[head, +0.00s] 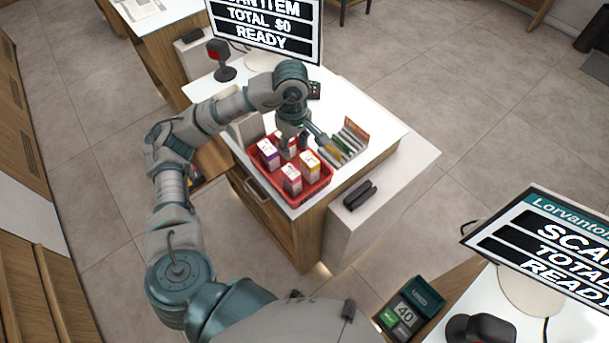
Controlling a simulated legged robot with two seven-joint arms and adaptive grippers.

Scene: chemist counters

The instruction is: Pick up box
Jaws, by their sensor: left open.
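A red tray (298,201) sits at the near left corner of the white counter. Small upright boxes stand in it: a purple-marked box (268,154), a pink-marked box (291,179) and an orange-marked box (309,166). Another pale box (287,146) at the back of the tray is partly hidden by my left gripper (294,150). My left gripper is open and points down over the back of the tray, close to that box. I cannot tell whether its fingers touch it. My right gripper is not in view.
A card rack (345,145) stands right of the tray. A black stapler-like item (360,195) lies on the lower side ledge. A monitor (265,27) and a scanner (221,60) stand at the back.

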